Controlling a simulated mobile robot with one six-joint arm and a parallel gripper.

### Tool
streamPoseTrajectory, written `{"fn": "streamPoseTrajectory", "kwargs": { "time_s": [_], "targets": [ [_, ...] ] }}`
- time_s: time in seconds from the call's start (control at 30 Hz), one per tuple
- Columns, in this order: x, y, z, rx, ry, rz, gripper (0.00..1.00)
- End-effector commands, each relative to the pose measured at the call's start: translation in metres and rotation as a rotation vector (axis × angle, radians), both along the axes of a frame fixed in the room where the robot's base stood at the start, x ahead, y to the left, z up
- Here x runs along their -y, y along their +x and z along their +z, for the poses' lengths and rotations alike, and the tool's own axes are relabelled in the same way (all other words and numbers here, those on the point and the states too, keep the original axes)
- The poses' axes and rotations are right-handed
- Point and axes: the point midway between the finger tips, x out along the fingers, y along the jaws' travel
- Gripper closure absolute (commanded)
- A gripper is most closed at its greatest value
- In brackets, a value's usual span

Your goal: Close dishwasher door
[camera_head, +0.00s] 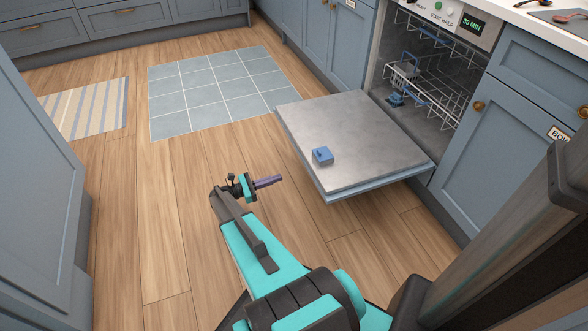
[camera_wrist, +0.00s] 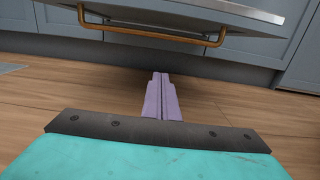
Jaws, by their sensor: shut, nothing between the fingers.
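The dishwasher door (camera_head: 352,138) is folded down flat and open, with its grey inner face up and a small blue block-like part (camera_head: 322,156) on it. In the wrist view the door's edge (camera_wrist: 215,10) crosses the top, with a brass bar handle (camera_wrist: 150,33) hanging below its outer face. The dishwasher (camera_head: 421,65) stands open behind the door, with wire racks inside. My gripper (camera_head: 280,179) is left of the door's free edge and apart from it. Its purple fingers (camera_wrist: 161,97) are shut and empty, pointing below the handle in the wrist view.
Blue cabinets (camera_head: 525,110) flank the dishwasher, and another cabinet stands at the left edge (camera_head: 35,170). A blue tiled mat (camera_head: 215,92) and a striped rug (camera_head: 85,108) lie on the wooden floor. The floor (camera_head: 150,200) left of my gripper is clear.

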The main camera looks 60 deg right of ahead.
Motion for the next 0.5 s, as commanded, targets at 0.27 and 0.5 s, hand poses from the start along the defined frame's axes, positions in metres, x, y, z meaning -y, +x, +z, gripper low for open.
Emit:
{"fn": "streamPoseTrajectory", "kwargs": {
  "time_s": [0.27,0.5],
  "targets": [
    [0.012,-0.010,-0.001,0.000,0.000,-0.003,1.00],
    [0.036,-0.029,-0.001,0.001,0.001,-0.003,1.00]
  ]
}}
